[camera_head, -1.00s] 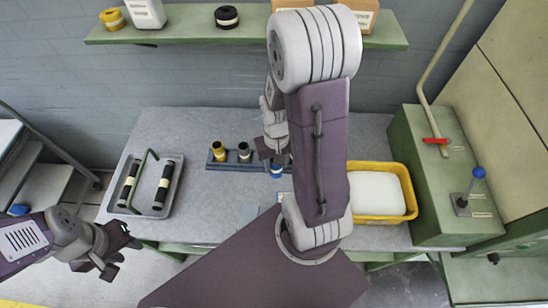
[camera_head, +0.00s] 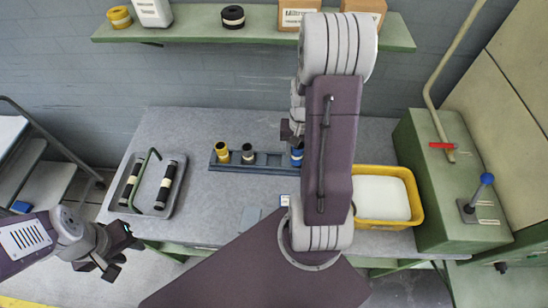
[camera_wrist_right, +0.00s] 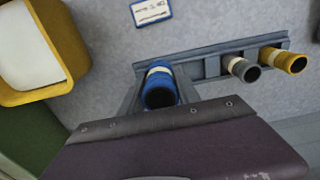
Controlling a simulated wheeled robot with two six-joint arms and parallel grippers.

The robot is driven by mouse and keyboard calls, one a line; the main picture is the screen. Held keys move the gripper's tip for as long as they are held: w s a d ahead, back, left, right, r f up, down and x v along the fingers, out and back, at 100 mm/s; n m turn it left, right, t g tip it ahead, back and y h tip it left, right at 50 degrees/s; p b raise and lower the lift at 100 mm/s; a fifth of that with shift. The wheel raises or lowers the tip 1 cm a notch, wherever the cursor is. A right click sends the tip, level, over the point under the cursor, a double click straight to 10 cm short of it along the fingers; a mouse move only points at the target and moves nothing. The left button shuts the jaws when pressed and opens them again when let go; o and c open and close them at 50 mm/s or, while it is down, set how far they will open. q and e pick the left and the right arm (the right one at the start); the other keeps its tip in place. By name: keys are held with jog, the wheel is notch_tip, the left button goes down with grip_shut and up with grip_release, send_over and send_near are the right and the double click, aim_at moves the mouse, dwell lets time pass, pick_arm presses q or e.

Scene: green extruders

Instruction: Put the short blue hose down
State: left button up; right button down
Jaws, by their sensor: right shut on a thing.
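The short blue hose (camera_head: 297,157) is upright at the right end of the blue-grey rack (camera_head: 272,161). It also shows in the right wrist view (camera_wrist_right: 160,88), with a pale band. My right gripper (camera_wrist_right: 160,95) is shut on it; in the head view my arm hides most of the grip. Whether the hose's foot is seated in the rack or just above it, I cannot tell. A yellow hose (camera_head: 222,152) and a grey hose (camera_head: 248,153) stand upright in the rack's left part. My left gripper (camera_head: 120,252) is empty and open, in front of the table's left end.
A grey tray (camera_head: 181,183) with two black hoses and a green bent tube is on the table's left. A yellow bin (camera_head: 416,200) with white contents stands on the right, beside a green cabinet (camera_head: 425,190). A small blue-edged card (camera_wrist_right: 151,12) lies near the rack.

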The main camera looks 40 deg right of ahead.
jog(key=w+a+f, duration=0.1)
jog(key=w+f, duration=0.2)
jog(key=w+a+f+p, duration=0.1)
jog(key=w+f, duration=0.1)
jog(key=f, duration=0.1)
jog(key=w+f+p, duration=0.1)
jog(key=w+f, duration=0.2)
jog(key=shift+w+a+f, duration=0.2)
jog(key=shift+w+a, duration=0.1)
jog(key=shift+a, duration=0.1)
jog(key=shift+f, duration=0.1)
jog(key=shift+f, duration=0.15)
jog(key=c, duration=0.9)
grip_release()
jog(key=shift+o, duration=0.2)
